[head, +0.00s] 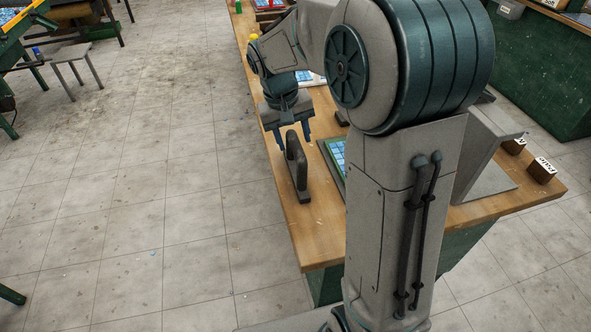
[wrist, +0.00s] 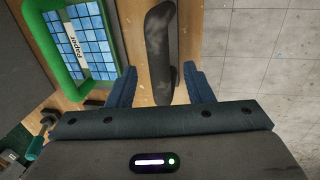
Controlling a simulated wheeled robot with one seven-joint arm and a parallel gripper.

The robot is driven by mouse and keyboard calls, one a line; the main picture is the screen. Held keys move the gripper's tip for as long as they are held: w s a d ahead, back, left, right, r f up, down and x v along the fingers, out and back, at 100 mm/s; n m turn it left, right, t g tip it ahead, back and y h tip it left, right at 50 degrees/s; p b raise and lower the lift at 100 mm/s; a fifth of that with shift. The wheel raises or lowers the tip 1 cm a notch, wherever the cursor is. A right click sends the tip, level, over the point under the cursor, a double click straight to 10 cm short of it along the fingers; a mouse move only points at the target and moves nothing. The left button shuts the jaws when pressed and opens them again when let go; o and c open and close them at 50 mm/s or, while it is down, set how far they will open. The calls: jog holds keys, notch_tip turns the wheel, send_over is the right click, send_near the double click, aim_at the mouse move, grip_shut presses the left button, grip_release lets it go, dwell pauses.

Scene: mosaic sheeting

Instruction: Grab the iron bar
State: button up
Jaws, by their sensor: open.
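The iron bar (head: 301,181) is a dark grey piece with a long narrow base and a raised part, on the wooden table (head: 318,249) near its left edge. In the wrist view the iron bar (wrist: 160,45) runs up from between my fingers to the top of the picture. My gripper (head: 294,141) is open and points down over the raised part of the bar. In the wrist view my gripper (wrist: 161,88) has one blue finger on each side of the bar's near end, with gaps showing. Whether the fingertips reach down beside it is unclear.
A green-framed tray of blue tiles (head: 338,152) lies right of the bar; the tray (wrist: 112,50) is left of it in the wrist view. Small labelled blocks (head: 541,171) stand at the table's right end. Open tiled floor (head: 150,190) lies left of the table.

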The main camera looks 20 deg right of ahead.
aim_at(295, 143)
jog(key=shift+w+d+f, duration=0.15)
jog(key=shift+d+f, duration=0.1)
jog(key=shift+f, duration=0.8)
jog(key=shift+w+d+f, duration=0.1)
jog(key=shift+d+f, duration=0.1)
jog(key=shift+f, duration=0.85)
grip_shut()
jog(key=shift+r, duration=0.2)
